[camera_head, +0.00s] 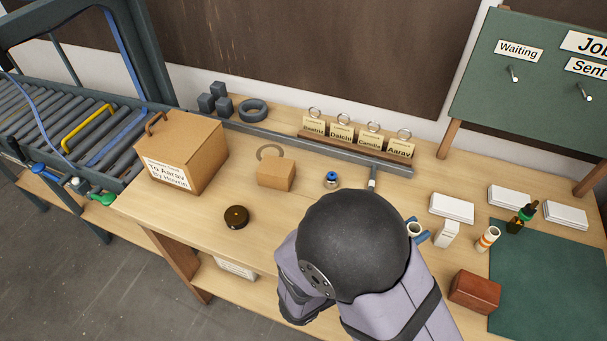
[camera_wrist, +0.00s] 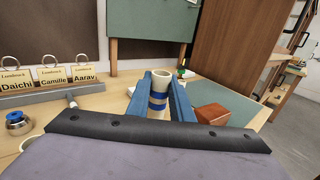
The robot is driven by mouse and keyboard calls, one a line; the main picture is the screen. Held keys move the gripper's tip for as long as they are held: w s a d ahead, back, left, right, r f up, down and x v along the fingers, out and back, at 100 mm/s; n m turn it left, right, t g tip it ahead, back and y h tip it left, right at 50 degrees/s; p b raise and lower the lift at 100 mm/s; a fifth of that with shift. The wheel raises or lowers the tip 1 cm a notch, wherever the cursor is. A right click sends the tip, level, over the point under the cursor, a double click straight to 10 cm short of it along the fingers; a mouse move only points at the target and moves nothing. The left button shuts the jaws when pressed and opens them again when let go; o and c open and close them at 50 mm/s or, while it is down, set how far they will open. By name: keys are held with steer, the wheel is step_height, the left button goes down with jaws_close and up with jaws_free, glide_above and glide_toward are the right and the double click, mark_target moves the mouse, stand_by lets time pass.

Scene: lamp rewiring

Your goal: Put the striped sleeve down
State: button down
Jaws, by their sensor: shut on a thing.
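The striped sleeve (camera_wrist: 161,79) is a pale upright cylinder with blue bands. In the wrist view it stands between the two blue fingers of my gripper (camera_wrist: 159,100), which is shut on it. In the head view my gripper (camera_head: 418,232) is mostly hidden behind my dark round wrist, and the sleeve hardly shows. I cannot tell whether its bottom touches the bench. A second pale cylinder with orange bands (camera_head: 488,238) stands to the right of my gripper on the wooden bench (camera_head: 300,208).
A white block (camera_head: 446,233), white card stacks (camera_head: 452,207), a green dropper bottle (camera_head: 522,217) and a red-brown box (camera_head: 475,291) are close on the right. Bench around the dark disc (camera_head: 236,217) is clear.

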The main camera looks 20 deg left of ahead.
step_height(320, 180, down, 4)
steer(key=w+b, duration=0.1)
steer(key=b, duration=0.3)
step_height(320, 180, up, 11)
steer(key=n+t+y+b, duration=0.35)
steer(key=n+y, duration=0.65)
steer(key=y, duration=0.5)
glide_above(275, 167)
steer(key=shift+g, duration=0.25)
steer(key=shift+f+p, duration=0.35)
steer(key=shift+f, duration=4.6)
steer(key=shift+f, duration=0.15)
